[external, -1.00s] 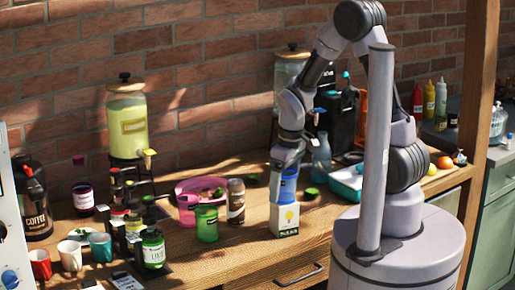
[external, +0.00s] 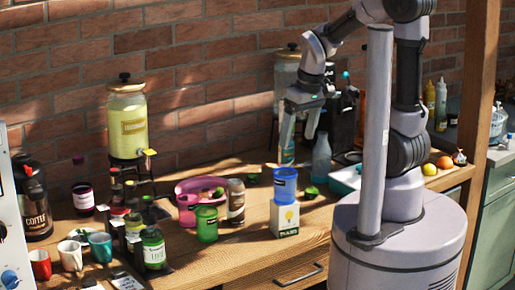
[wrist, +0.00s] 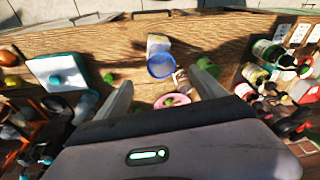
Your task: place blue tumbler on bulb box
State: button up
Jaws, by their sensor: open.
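The blue tumbler (external: 285,183) stands upright on top of the bulb box (external: 285,219), a white carton with a yellow bulb picture, near the front edge of the wooden table. In the wrist view the tumbler (wrist: 160,66) is seen from above, and part of the box (wrist: 157,43) shows beside it. My gripper (external: 299,135) is open and empty, raised above and apart from the tumbler. Its two fingers also show spread apart in the wrist view (wrist: 163,82).
A green cup (external: 207,224), a brown jar (external: 236,202) and a pink bowl (external: 190,186) stand left of the box. A clear bottle (external: 321,157) and a teal tray (external: 346,180) are behind and right. Several bottles and mugs crowd the left. The table in front is clear.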

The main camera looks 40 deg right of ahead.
jog(key=s+r+m+t+y, duration=0.1)
jog(key=s+r+m+t, duration=0.2)
jog(key=s+r+m, duration=0.3)
jog(key=shift+s+d+r+t, duration=0.4)
jog(key=shift+s+r, duration=0.5)
jog(key=shift+s, duration=0.65)
